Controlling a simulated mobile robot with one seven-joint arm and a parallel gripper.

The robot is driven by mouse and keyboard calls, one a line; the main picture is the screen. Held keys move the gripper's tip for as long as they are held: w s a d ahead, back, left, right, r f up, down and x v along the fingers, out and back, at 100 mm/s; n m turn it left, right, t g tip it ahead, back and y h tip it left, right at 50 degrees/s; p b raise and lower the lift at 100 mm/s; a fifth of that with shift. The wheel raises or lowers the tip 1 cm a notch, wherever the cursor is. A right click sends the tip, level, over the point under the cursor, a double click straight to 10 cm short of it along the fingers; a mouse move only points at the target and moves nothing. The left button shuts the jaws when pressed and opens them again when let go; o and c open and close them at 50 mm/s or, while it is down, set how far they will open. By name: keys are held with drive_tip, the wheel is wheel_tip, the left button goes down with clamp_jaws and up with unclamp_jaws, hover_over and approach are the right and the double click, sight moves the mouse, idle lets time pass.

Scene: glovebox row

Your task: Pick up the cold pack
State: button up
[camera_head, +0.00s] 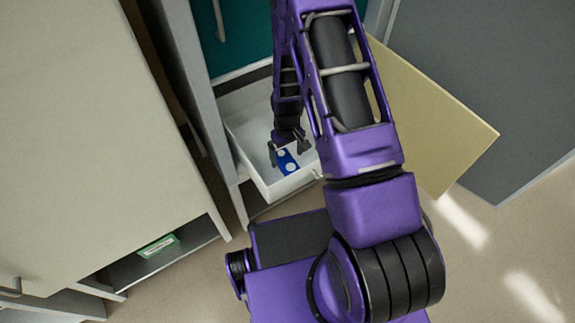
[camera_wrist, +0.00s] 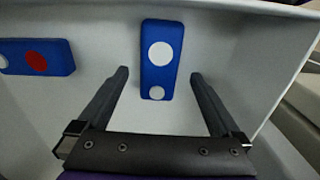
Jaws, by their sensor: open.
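A blue cold pack with two white dots (camera_wrist: 160,58) lies in a white drawer (camera_wrist: 240,75). It also shows in the head view (camera_head: 287,161), right at my fingertips. In the wrist view my gripper (camera_wrist: 157,75) is open, with one dark finger on each side of the pack's near part. Both fingers appear apart from the pack. I cannot tell how high they are above the drawer floor. A second blue block with a red dot and a white dot (camera_wrist: 37,57) lies to the left in the same drawer.
The drawer walls (camera_head: 290,187) stand close around my gripper. A cream panel (camera_head: 440,115) is to the right in the head view. A pale cabinet (camera_head: 90,120) fills the left, with a green-labelled item (camera_head: 158,246) on its low shelf.

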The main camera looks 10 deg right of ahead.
sight(287, 163)
wheel_tip(287, 163, down, 4)
drive_tip(key=shift+s+r, duration=0.1)
drive_tip(key=shift+r, duration=0.15)
drive_tip(key=shift+c, duration=0.2)
drive_tip(key=c, duration=1.4)
clamp_jaws()
drive_tip(key=shift+r, duration=0.15)
